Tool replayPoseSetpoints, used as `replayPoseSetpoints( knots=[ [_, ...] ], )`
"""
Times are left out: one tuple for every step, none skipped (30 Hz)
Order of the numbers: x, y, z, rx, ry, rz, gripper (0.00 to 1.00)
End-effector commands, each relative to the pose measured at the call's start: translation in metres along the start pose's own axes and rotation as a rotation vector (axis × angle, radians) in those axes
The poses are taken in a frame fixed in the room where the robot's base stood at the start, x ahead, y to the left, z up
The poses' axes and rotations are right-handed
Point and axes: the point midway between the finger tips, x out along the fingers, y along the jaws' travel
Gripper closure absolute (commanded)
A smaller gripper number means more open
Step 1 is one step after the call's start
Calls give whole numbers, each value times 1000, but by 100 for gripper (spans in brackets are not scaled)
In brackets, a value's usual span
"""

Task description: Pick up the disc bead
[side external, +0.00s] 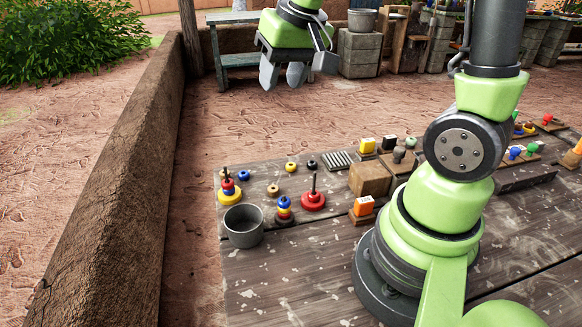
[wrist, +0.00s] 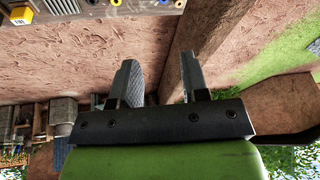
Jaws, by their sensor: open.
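Several small ring-like beads lie loose on the wooden table (side external: 300,262) in the side view: a yellow bead (side external: 291,167), a dark bead (side external: 312,164), a blue bead (side external: 243,175) and a tan bead (side external: 273,189). I cannot tell which is the disc bead. My gripper (side external: 283,80) is open and empty, raised high past the table's far edge, well apart from the beads. In the wrist view its two fingers (wrist: 160,82) stand apart with nothing between them.
Post stands with stacked rings, one on a red base (side external: 313,201), stand near the beads. A grey cup (side external: 243,226) is at the table's left edge. Wooden blocks (side external: 370,178) stand right of the beads. A mud wall (side external: 120,180) runs along the left.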

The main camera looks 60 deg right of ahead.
Motion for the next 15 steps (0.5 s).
replayPoseSetpoints(
  knots=[
    [22,10,-10,15,-34,31,59],
    [33,16,-14,22,-49,46,59],
    [49,24,-20,30,-69,64,59],
    [61,31,-23,35,-84,77,59],
    [72,38,-26,40,-98,89,59],
    [87,46,-28,46,-116,103,59],
    [98,52,-29,51,-128,113,59],
    [108,58,-29,55,-142,121,59],
    [120,65,-30,59,-155,130,59],
    [128,70,-29,62,-166,136,59],
    [135,74,-29,64,-175,141,59],
    [143,79,-28,67,-183,146,59],
    [148,82,-27,68,-189,149,59],
    [151,84,-27,69,-193,151,59],
    [156,86,-26,70,-199,153,59]
  ],
)
